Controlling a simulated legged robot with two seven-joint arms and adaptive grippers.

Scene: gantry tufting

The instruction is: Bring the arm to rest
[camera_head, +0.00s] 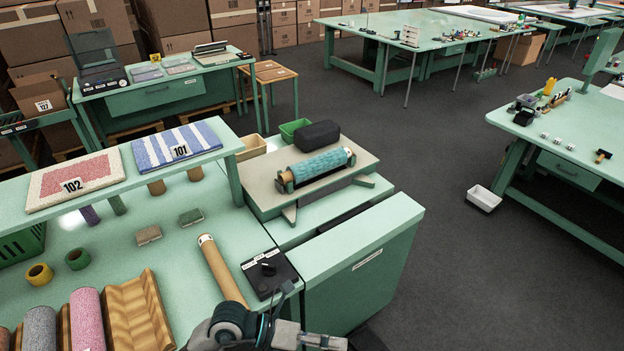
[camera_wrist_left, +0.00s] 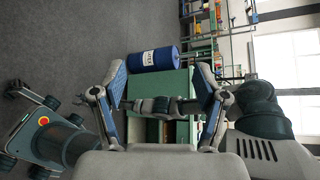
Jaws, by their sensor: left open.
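My left arm comes in at the bottom edge of the head view, with its left gripper (camera_head: 308,340) partly cut off by the frame. It is close to the front of the green bench, near the black control box (camera_head: 268,272) and a cardboard tube (camera_head: 222,270). In the left wrist view the two fingers of the left gripper (camera_wrist_left: 160,82) stand wide apart, and no object is held between them. Behind them are a green cabinet (camera_wrist_left: 178,88) and dark arm parts.
A teal roll (camera_head: 320,163) lies in a cradle on the bench's right end. Carpet samples (camera_head: 72,182) lie on the raised shelf. Yarn rolls (camera_head: 87,320) lie at lower left. Open grey floor (camera_head: 450,270) separates the bench from the right table (camera_head: 560,130). A blue barrel (camera_wrist_left: 153,60) shows in the wrist view.

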